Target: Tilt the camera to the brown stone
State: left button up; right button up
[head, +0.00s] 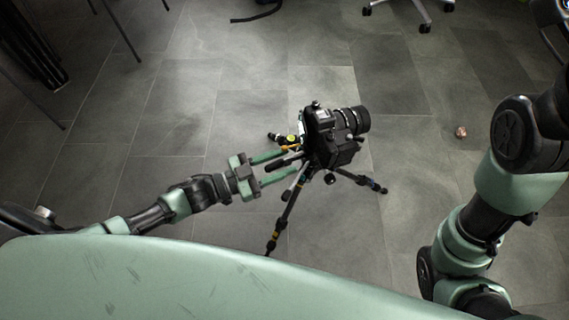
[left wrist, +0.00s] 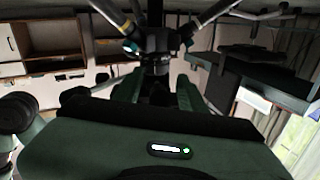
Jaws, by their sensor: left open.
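A black camera (head: 325,138) sits on a tripod (head: 287,208), its lens (head: 350,120) pointing right in the head view. The small brown stone (head: 461,132) lies on the floor to the right of the camera. My left gripper (head: 292,162) is open at the camera's left side. A dark handle (head: 284,163) of the tripod head lies between its green fingers, with contact unclear. In the left wrist view, the fingers (left wrist: 157,88) stand apart on either side of the dark tripod head (left wrist: 156,45). My right gripper is out of view.
The tripod legs spread over a grey tiled floor (head: 200,105). A wheeled chair base (head: 420,12) stands at the top, and dark thin legs of furniture (head: 120,30) at the top left. The floor between camera and stone is clear.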

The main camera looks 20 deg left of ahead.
pick_arm(q)
jog(key=shift+w+d, duration=0.2)
jog(key=shift+d, duration=0.1)
grip_shut()
dwell(1.3)
